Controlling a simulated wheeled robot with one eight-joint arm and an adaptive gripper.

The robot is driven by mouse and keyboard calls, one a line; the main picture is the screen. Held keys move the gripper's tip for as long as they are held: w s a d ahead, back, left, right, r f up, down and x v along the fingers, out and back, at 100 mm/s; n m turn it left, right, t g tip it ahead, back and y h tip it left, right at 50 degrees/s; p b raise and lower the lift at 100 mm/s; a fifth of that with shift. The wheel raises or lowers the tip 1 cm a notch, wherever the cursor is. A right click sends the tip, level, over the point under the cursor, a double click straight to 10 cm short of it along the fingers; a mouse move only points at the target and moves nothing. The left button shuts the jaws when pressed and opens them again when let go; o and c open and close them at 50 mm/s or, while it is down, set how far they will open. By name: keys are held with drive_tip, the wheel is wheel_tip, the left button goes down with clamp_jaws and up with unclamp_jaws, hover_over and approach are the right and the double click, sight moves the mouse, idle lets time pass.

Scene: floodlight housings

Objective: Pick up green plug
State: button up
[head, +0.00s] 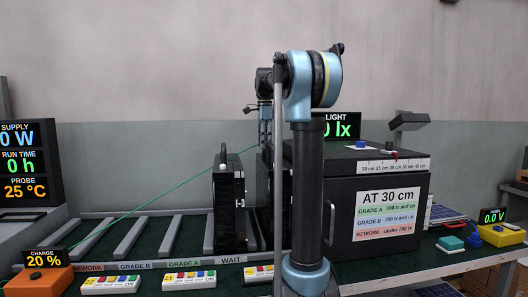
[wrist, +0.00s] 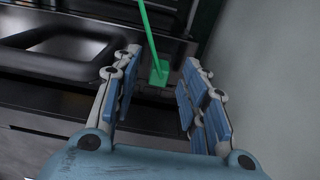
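The green plug (wrist: 159,74) is a small bright green block with a green cable running up from it in the wrist view. It sits at the edge of a dark surface, between the fingertips. My gripper (wrist: 160,66) is open, with blue-padded fingers on either side of the plug and a visible gap to each. In the head view, my gripper (head: 265,135) points down behind my arm, over the black box. The green cable (head: 145,208) runs up from the lower left toward it. The plug itself is hidden there.
A black housing (head: 229,212) stands upright on the slatted rack, left of the large black box (head: 345,210) with the grade label (head: 386,214). Coloured switch strips (head: 189,280) line the front edge. A yellow meter (head: 501,234) and teal block (head: 451,243) are at right.

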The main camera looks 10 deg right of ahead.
drive_tip(key=shift+f, duration=0.65)
drive_tip(key=shift+c, duration=0.6)
clamp_jaws()
